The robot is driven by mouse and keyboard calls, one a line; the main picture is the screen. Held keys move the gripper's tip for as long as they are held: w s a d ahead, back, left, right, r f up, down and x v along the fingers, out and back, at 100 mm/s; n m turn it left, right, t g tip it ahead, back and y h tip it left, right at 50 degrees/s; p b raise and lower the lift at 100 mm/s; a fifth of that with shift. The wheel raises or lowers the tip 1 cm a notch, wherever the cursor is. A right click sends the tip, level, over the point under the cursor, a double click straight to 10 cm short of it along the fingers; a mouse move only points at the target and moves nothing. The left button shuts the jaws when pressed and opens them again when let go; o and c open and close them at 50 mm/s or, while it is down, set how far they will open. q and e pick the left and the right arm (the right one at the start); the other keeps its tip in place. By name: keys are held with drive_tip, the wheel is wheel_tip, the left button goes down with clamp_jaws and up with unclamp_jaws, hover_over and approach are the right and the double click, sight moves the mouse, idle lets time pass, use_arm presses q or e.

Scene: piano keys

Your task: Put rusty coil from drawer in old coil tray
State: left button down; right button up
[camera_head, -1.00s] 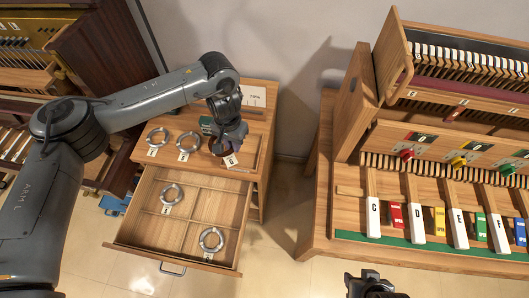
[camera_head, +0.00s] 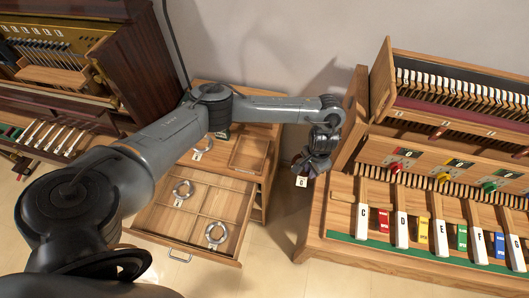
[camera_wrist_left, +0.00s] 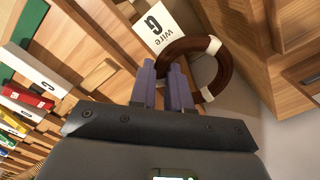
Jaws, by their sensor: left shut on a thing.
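My left gripper (camera_head: 314,166) is shut on the rusty coil, held in the air between the drawer cabinet and the right keyboard. The wrist view shows the brown coil (camera_wrist_left: 224,68) with pale bands, beyond the fingertips (camera_wrist_left: 161,70), and a white tag (camera_wrist_left: 160,25) reading "G wire". In the head view the coil is mostly hidden by the gripper; its tag (camera_head: 301,181) hangs below. The open drawer (camera_head: 160,222) holds two silver coils (camera_head: 182,190) (camera_head: 216,233). An empty recessed tray (camera_head: 248,153) is on the cabinet top; I cannot tell whether it is the old coil tray.
Another silver coil (camera_head: 203,146) with a tag is on the cabinet top, near my arm. The right keyboard (camera_head: 420,225) has white lettered keys and coloured tabs. A dark piano-like cabinet (camera_head: 125,60) stands at left. Floor shows between the drawer cabinet and the keyboard bench.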

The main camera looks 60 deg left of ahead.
use_arm(q)
drive_tip(key=s+a+p, duration=0.5)
drive_tip(key=a, duration=0.5)
drive_tip(key=b, duration=0.1)
hover_over(256, 159)
wheel_tip(256, 159, down, 7)
drive_tip(key=shift+a+f+b, duration=0.1)
drive_tip(key=shift+f+b, duration=0.4)
drive_tip(key=shift+f, duration=1.5)
drive_tip(key=shift+f, duration=0.1)
drive_tip(key=c, duration=1.1)
unclamp_jaws()
